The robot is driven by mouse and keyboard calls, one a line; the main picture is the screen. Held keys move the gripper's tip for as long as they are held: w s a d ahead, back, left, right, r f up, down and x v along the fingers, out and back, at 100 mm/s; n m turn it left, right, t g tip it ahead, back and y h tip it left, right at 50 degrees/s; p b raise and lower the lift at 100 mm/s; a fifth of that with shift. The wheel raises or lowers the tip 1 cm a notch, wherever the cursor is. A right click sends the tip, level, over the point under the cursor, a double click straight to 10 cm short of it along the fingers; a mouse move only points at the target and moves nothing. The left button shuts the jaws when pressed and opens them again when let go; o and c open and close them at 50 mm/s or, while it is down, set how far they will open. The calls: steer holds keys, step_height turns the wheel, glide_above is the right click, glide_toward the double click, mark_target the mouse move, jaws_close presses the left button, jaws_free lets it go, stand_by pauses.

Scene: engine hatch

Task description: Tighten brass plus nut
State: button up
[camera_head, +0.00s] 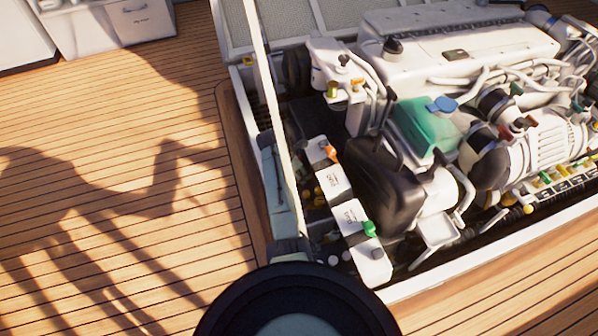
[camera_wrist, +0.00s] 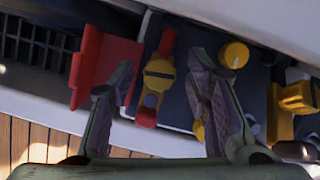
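In the wrist view, my gripper (camera_wrist: 160,66) is open, with one finger on each side of a brass-yellow fitting (camera_wrist: 158,76). The fitting has a dark line across its top and a red piece (camera_wrist: 167,42) beyond it. A round yellow knob (camera_wrist: 236,54) is just right of the right finger. I cannot tell for certain which of these is the brass plus nut. A red cover (camera_wrist: 105,62) is beside and partly behind the left finger. I cannot tell whether the fingers touch anything. In the head view, the gripper is hidden; small yellow parts (camera_head: 318,192) show inside the hatch.
The engine (camera_head: 450,60) fills the open hatch. A white prop (camera_head: 270,90) crosses its left side. Another yellow fitting (camera_wrist: 297,97) is at the wrist view's right edge. The wooden deck (camera_head: 110,130) at left is clear.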

jaws_close()
steer(key=shift+m+g, duration=0.3)
steer(key=shift+m, duration=0.5)
steer(key=shift+o, duration=0.5)
jaws_free()
steer(key=v, duration=1.2)
steer(key=shift+a, duration=0.1)
